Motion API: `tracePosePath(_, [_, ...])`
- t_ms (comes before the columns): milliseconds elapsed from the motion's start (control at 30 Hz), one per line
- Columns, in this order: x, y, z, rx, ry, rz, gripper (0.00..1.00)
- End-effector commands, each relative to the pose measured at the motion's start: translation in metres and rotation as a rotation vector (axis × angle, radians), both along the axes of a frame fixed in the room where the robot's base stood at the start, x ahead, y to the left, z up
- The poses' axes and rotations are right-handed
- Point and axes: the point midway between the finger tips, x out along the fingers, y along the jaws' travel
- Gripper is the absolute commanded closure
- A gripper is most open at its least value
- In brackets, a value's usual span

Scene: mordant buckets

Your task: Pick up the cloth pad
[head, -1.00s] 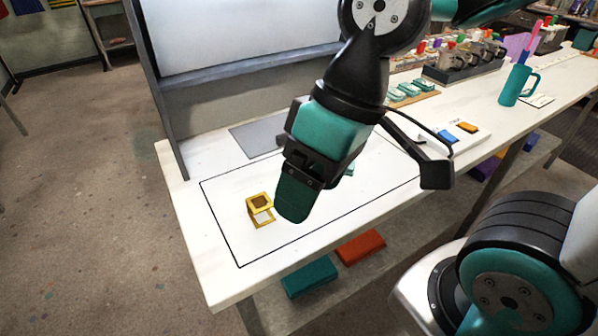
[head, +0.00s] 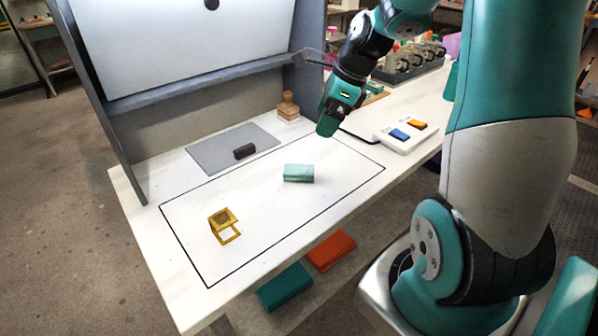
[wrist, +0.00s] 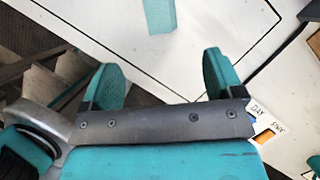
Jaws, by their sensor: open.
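The cloth pad, a small pale teal block-like piece (head: 299,173), lies on the white table inside the black outlined rectangle. In the wrist view a teal piece that looks like it (wrist: 159,15) shows at the top edge, partly cut off, beyond the fingertips. My gripper (head: 328,124) is above the table, behind and to the right of the pad in the head view, and apart from it. In the wrist view its two teal fingers (wrist: 163,78) are spread wide with nothing between them.
A yellow folding frame (head: 224,226) stands left of the pad. A dark block (head: 244,152) sits on a grey mat (head: 210,153), with a wooden stamp (head: 289,108) behind. A white panel with blue and orange pieces (head: 405,134) is at right. The outlined area's middle is mostly clear.

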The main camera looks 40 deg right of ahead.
Motion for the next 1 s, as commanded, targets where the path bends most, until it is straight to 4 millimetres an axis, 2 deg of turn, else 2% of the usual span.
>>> tracePosePath(100, [0.007,0.01,-0.028,0.004,0.007,0.005,0.14])
tracePosePath(333, [0.019,0.024,-0.072,0.002,0.005,0.007,0.14])
tracePosePath(633, [0.026,0.03,-0.096,0.0,0.002,0.007,0.14])
tracePosePath(833, [0.033,0.038,-0.125,0.001,0.004,0.008,0.14])
tracePosePath(1000, [0.036,0.041,-0.138,-0.001,0.0,0.006,0.14])
